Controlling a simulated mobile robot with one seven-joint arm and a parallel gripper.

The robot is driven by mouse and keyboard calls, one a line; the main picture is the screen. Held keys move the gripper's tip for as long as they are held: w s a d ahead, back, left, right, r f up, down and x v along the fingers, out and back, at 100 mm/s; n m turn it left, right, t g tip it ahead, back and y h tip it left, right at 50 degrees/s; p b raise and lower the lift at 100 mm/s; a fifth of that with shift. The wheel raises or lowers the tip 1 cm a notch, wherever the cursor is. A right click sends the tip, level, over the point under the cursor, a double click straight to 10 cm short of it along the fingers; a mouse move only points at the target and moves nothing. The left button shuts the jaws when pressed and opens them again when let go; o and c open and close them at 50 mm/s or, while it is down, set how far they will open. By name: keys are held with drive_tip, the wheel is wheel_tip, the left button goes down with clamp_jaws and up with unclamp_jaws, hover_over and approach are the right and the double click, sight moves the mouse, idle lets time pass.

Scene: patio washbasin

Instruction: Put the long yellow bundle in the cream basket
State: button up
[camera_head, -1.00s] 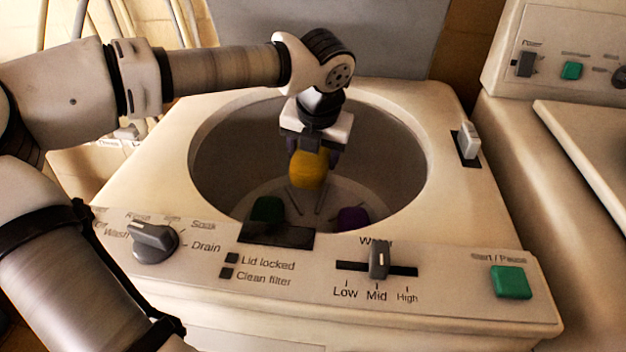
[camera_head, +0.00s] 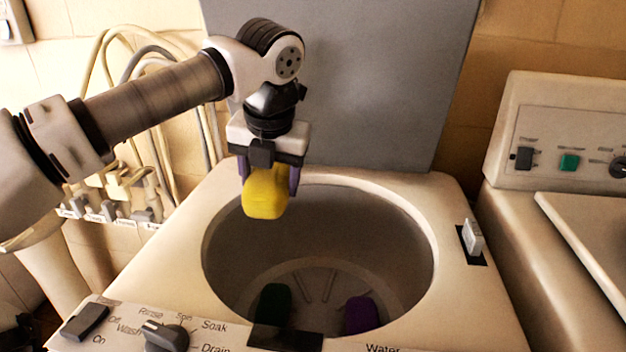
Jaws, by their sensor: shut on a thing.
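The yellow bundle (camera_head: 265,194) is a rounded yellow block, seen partly end-on. My gripper (camera_head: 268,172) is shut on it, with purple-grey fingers on either side, and holds it above the left back rim of the washer's round opening. Its upper part is hidden by the gripper. The cream basket is not in view.
The cream washer (camera_head: 180,235) has a deep open tub (camera_head: 330,235) with a dark green bundle (camera_head: 273,304) and a purple bundle (camera_head: 361,315) at its bottom. The raised grey lid (camera_head: 390,90) stands behind. Hoses and taps (camera_head: 125,190) are at left, another machine (camera_head: 570,210) at right.

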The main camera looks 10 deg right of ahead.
drive_tip(key=s+a+r+n+p, duration=0.25)
drive_tip(key=a+r, duration=0.25)
drive_tip(key=a, duration=0.4)
drive_tip(key=s+a+r+n+p, duration=0.15)
drive_tip(key=a+r+p, duration=0.3)
drive_tip(key=a, duration=0.45)
drive_tip(key=s+a+r+n+g+y+p, duration=0.1)
drive_tip(key=s+a+r+n+p, duration=0.1)
drive_tip(key=s+a+r, duration=0.4)
drive_tip(key=s+a+p, duration=0.1)
drive_tip(key=s+a, duration=0.3)
drive_tip(key=a, duration=0.3)
drive_tip(key=shift+s+a+n+g, duration=0.3)
drive_tip(key=shift+s+a+n, duration=0.05)
drive_tip(key=shift+a+n, duration=0.05)
